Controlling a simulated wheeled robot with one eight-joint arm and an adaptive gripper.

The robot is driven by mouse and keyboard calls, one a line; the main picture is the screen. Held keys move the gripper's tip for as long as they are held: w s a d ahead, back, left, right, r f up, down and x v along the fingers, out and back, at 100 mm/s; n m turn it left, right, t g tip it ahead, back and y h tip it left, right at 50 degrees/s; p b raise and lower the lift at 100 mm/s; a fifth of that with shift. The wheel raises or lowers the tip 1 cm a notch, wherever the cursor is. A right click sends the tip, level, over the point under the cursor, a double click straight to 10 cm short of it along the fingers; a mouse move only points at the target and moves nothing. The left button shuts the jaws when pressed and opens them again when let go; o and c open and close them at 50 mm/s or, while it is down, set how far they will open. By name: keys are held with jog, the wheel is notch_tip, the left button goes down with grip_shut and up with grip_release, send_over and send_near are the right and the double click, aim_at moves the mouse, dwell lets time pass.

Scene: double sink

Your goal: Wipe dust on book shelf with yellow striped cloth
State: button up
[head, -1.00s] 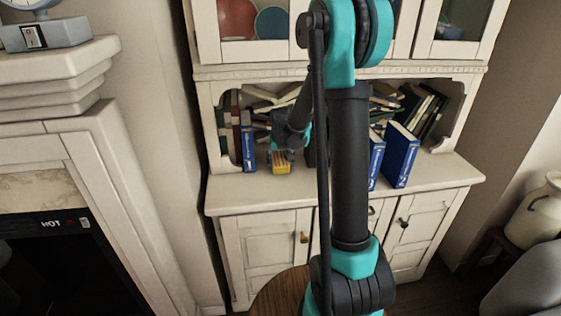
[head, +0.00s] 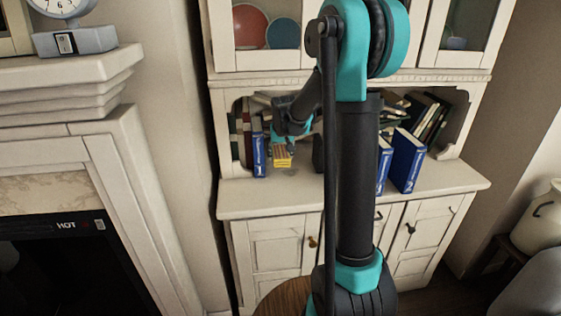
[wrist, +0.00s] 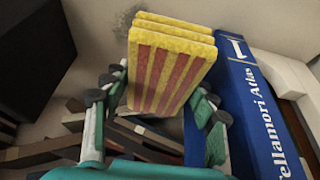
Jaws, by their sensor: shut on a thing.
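My gripper (head: 282,144) is shut on the yellow striped cloth (head: 283,160), a folded yellow block with red stripes. In the wrist view the cloth (wrist: 165,72) sits between the fingers (wrist: 158,100). The book shelf (head: 250,202) is a cream cabinet with an open niche. The cloth is at this niche, right of a blue book (head: 259,158); whether it touches the shelf surface I cannot tell. A grey speckled dust patch (wrist: 124,20) shows beside the cloth's upper left in the wrist view.
The blue book (wrist: 262,115) stands close to the cloth's right in the wrist view. A dark block (wrist: 32,55) is at its left. More blue books (head: 407,160) stand at the niche's right. A fireplace mantel (head: 75,98) stands left of the cabinet.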

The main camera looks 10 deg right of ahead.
jog(key=shift+r, duration=0.95)
jog(key=shift+f, duration=0.1)
